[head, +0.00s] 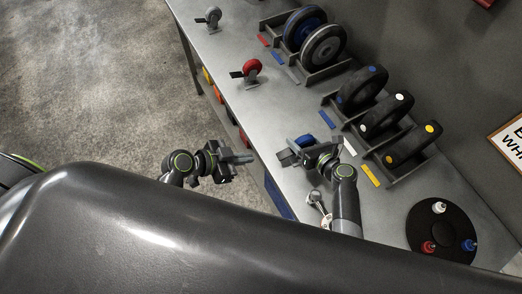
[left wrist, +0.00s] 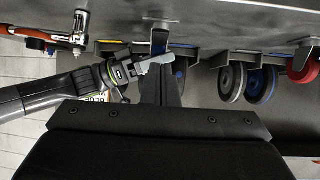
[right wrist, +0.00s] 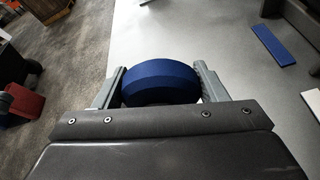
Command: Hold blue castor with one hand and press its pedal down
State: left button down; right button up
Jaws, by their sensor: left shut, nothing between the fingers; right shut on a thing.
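The blue castor (head: 304,140) is at the table's near edge in the head view, partly hidden by my right gripper (head: 312,155). In the right wrist view the blue wheel (right wrist: 160,82) sits between the two fingers of my right gripper (right wrist: 160,92), which is shut on it. A dark plate, apparently its pedal (head: 286,158), sticks out toward my left gripper (head: 247,159). My left gripper is shut and empty, left of the castor and apart from it in the head view. In the left wrist view its closed fingers (left wrist: 164,85) overlap the castor's place, so contact cannot be told.
A red castor (head: 251,69) and a grey castor (head: 213,17) stand farther along the table (head: 225,45). Racks with large wheels (head: 323,46) line the back. A black turntable (head: 424,220) with small bottles is at the right. Coloured bins (head: 218,93) sit below the table edge.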

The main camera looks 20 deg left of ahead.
dwell(0.3)
jog(key=o, duration=1.3)
jog(key=shift+o, duration=0.2)
jog(key=shift+d, duration=0.1)
